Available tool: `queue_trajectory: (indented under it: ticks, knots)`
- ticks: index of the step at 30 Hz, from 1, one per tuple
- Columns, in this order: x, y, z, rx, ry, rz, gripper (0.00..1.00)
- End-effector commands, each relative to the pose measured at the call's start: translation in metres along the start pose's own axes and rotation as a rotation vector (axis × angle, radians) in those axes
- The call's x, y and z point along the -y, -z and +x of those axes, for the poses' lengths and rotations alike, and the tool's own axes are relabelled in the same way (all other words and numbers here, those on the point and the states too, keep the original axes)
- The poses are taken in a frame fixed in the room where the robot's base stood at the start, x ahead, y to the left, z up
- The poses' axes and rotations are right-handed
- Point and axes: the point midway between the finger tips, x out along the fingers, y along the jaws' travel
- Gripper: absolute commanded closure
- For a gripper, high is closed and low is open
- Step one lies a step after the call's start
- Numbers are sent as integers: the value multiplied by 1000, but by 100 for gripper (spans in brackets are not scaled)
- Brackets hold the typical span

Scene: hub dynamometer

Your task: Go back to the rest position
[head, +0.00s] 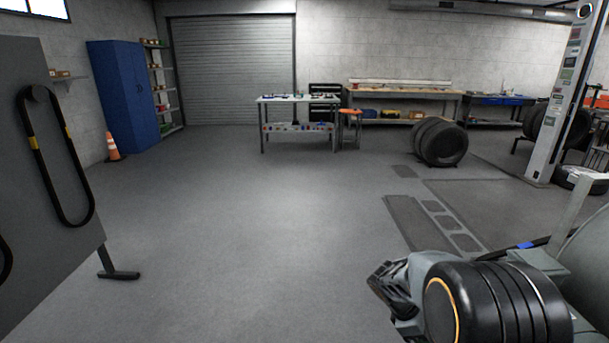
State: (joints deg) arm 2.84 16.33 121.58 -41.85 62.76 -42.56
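What looks like my gripper (394,287) shows at the lower right, dark and partly covered by a grey housing. It hangs over bare floor, and nothing can be made out in it. Its fingers are too small and overlapped to tell whether they are open or shut. A black ribbed cylinder with an orange ring stands in front of the grey housing at the bottom edge. No marker of a rest position shows in the head view.
A grey panel (40,180) with a hanging black belt (55,160) stands at the left, its foot (120,274) reaching onto the floor. An orange cone (113,148), blue cabinet (125,95), workbench (297,98) and tyres (442,143) stand farther back. A post (560,105) rises at right. The middle floor is clear.

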Motion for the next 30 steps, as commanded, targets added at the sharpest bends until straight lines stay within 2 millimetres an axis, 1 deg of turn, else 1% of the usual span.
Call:
queue_trajectory:
  ticks: [1,2,3,5,6,9,12,15,19,22,30]
  knots:
    - [12,-26,-45,-80,-12,131,64]
    - [20,-33,-62,-128,-10,210,64]
    - [30,-42,-83,-192,-5,312,64]
    - [45,-54,-112,-288,8,457,64]
    - [55,-61,-131,-350,21,547,64]
    - [77,-75,-171,-498,64,750,64]
    - [95,-86,-203,-624,116,913,64]
    - [109,-93,-225,-723,167,1032,64]
    - [120,-98,-243,-806,218,1128,64]
    - [125,-99,-250,-838,241,1164,64]
    - [125,-99,-250,-838,241,1164,64]
